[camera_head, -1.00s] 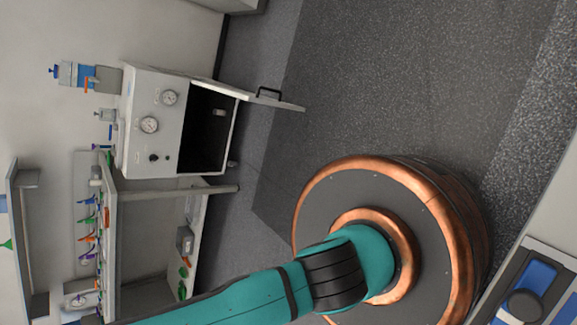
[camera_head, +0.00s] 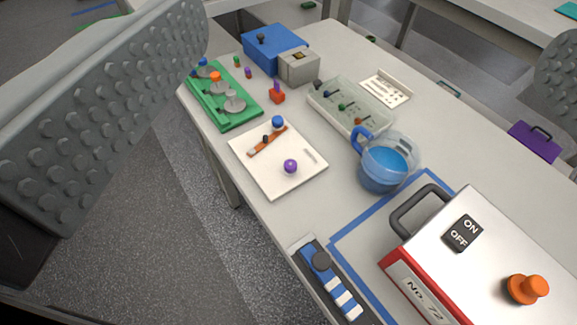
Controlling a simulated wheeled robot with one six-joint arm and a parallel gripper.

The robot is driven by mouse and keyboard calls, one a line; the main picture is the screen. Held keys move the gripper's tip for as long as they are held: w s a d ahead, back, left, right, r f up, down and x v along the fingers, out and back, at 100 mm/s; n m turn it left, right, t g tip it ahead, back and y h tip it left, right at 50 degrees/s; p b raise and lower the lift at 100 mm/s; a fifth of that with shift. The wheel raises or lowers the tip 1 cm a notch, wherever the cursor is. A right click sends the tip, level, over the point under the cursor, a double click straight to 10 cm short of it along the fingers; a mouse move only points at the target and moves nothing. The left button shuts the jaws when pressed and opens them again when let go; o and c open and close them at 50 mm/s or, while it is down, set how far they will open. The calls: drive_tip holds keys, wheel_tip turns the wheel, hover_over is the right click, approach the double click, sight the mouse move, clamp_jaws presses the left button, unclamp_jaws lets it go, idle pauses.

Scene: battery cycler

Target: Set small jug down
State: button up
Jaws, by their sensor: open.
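The small jug (camera_head: 384,168) is clear with blue liquid and a blue handle on its left side. It stands upright on the grey-white table (camera_head: 352,212), between a pale tray and a red-and-white box. My gripper (camera_head: 371,50) is open, with one grey studded finger large at the left and the other at the right edge. Nothing is between the fingers. The jug appears lower in the picture, apart from both fingers.
A red-and-white box (camera_head: 480,262) marked No. 72, with a handle, stands partly over a blue taped outline (camera_head: 345,252). Nearby are a pale compartment tray (camera_head: 312,98), a white board (camera_head: 270,178), a green tray (camera_head: 243,120) and a blue box (camera_head: 276,45). Bare table lies right of the jug.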

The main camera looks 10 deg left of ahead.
drive_tip(key=shift+s+r, duration=0.1)
drive_tip(key=shift+s, duration=0.2)
drive_tip(key=shift+c, duration=1.1)
drive_tip(key=shift+s, duration=0.1)
drive_tip(key=c, duration=0.3)
drive_tip(key=m+g+y, duration=0.2)
drive_tip(key=m+g, duration=0.8)
drive_tip(key=g, duration=0.5)
hover_over(367, 132)
drive_tip(key=s+d, duration=0.2)
drive_tip(key=d, duration=0.1)
wheel_tip(367, 132, down, 13)
drive_tip(key=x, duration=1.2)
drive_tip(key=shift+s+d+f, duration=0.15)
drive_tip(key=shift+s+f, duration=0.15)
drive_tip(key=shift+s, duration=0.05)
drive_tip(key=shift+h, duration=0.3)
drive_tip(key=shift+a+x, duration=0.15)
drive_tip(key=shift+x, duration=1.2)
drive_tip(key=shift+a+x, duration=0.2)
drive_tip(key=shift+x, duration=1.15)
